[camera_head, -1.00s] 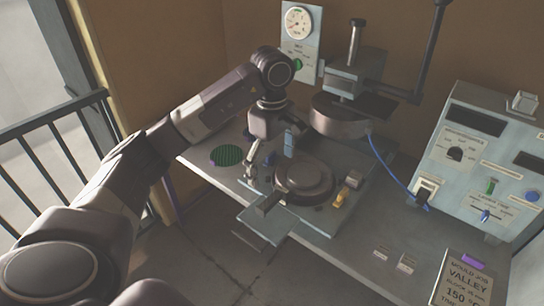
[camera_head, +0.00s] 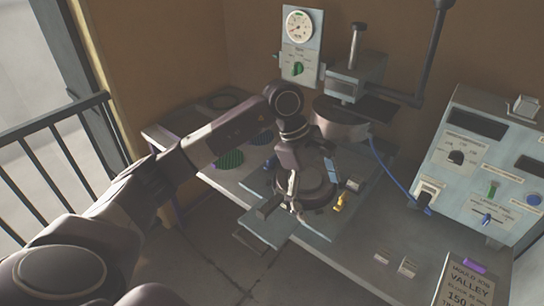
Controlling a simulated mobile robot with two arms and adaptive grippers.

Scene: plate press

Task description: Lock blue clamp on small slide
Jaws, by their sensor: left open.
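My left gripper (camera_head: 312,194) is open, its fingers pointing down over the round dark mould (camera_head: 318,199) on the bench. My right gripper is not in view.
A yellow clamp (camera_head: 340,202) stands right of the mould. The press head (camera_head: 341,121) and its long lever are behind. Green discs (camera_head: 230,160) lie to the left. A control box (camera_head: 490,160) stands at right.

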